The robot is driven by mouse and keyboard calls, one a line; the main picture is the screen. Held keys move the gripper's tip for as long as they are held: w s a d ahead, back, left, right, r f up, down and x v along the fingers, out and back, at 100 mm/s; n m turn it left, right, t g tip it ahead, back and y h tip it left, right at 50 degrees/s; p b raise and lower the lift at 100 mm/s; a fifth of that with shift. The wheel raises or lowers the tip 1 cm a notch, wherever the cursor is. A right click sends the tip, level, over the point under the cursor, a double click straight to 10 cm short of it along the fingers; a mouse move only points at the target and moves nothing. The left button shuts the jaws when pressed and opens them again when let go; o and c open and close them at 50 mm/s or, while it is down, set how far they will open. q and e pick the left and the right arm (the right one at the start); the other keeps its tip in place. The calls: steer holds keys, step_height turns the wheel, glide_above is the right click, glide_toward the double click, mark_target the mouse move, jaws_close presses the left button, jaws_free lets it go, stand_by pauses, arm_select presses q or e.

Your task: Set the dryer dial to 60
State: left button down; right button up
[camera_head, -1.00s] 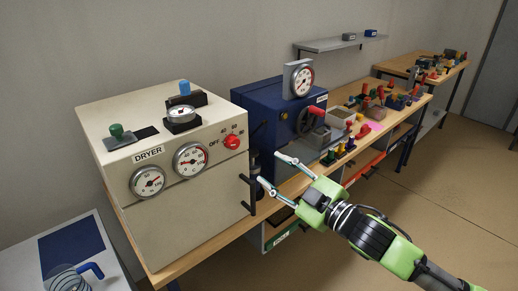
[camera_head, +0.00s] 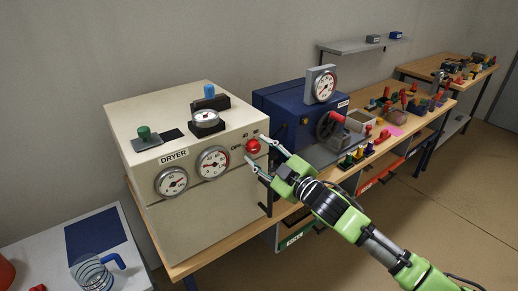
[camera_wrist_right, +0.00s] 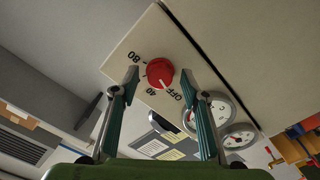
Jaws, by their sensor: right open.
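The cream dryer (camera_head: 215,220) stands on the bench at left, with its red dial (camera_head: 253,146) at the front panel's upper right. In the right wrist view the red dial (camera_wrist_right: 158,70) has a white pointer line aimed toward OFF. The marks 40 and 80 show around it; 60 cannot be made out, with a finger covering part of the scale. My right gripper (camera_head: 256,150) is open, its fingertips on either side of the dial. The right wrist view shows the two fingers (camera_wrist_right: 160,80) flanking it; I cannot tell whether they touch it. My left gripper is out of view.
Two round gauges (camera_head: 213,163) sit left of the dial on the dryer front. A dark vertical handle (camera_head: 267,203) is below the gripper. A blue machine (camera_head: 290,105) stands just right. A side table (camera_head: 135,245) with a glass jug is at lower left.

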steer(key=shift+w+a, duration=0.15)
steer(key=shift+w, duration=0.05)
steer(key=c, duration=1.1)
